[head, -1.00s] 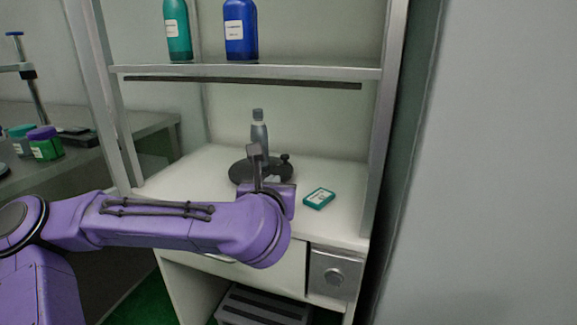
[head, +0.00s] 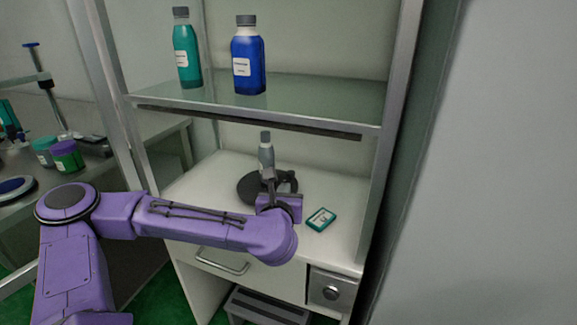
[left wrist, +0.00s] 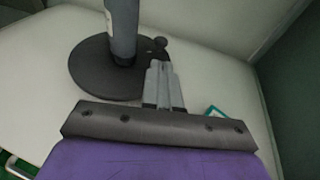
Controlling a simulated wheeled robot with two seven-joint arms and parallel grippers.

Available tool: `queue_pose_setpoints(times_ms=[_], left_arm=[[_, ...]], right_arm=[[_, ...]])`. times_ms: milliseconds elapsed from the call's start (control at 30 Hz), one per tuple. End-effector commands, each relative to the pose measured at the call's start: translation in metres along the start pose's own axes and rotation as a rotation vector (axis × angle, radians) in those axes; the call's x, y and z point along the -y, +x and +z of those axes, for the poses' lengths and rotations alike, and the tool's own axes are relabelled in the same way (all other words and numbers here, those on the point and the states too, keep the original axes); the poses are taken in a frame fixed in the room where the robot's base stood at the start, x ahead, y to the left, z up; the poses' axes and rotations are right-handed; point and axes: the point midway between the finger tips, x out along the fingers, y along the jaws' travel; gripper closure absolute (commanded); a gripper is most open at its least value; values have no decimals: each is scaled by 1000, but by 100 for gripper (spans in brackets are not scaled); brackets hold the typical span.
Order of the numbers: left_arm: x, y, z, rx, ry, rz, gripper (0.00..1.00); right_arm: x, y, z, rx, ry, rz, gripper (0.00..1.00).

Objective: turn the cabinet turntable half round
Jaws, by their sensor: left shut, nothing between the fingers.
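The cabinet turntable (head: 249,190) is a dark round disc on the white cabinet surface. A grey bottle (head: 266,153) stands upright on it, and a small dark knob sticks up near its right rim. In the left wrist view the turntable (left wrist: 90,75) carries the grey bottle (left wrist: 123,30) and the knob (left wrist: 160,42). My left gripper (head: 269,178) is shut and empty at the turntable's near right edge. In the left wrist view its fingers (left wrist: 158,68) point toward the knob; I cannot tell whether they touch it. My right gripper is not in view.
A teal box (head: 321,219) lies on the cabinet surface right of my gripper. A glass shelf (head: 300,98) above holds a teal bottle (head: 187,55) and a blue bottle (head: 248,62). Metal posts frame the cabinet. A side bench with jars (head: 66,157) is at left.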

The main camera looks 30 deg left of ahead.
Motion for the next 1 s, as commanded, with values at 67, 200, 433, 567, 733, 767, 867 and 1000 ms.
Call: queue_pose_setpoints(times_ms=[67,200,433,567,733,767,867,1000], left_arm=[[0,19,-3,-1,2,2,100],[1,49,-3,-1,3,1,100],[1,82,-2,-1,2,0,100],[2,88,-2,0,1,-2,100],[2,89,-2,0,1,-2,100],[2,89,-2,0,1,-2,100],[2,89,-2,0,1,-2,100],[2,89,-2,0,0,3,100]], right_arm=[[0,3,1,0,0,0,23],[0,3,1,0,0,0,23],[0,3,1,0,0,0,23],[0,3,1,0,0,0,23],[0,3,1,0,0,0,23],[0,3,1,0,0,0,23],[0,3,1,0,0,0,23],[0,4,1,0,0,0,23]])
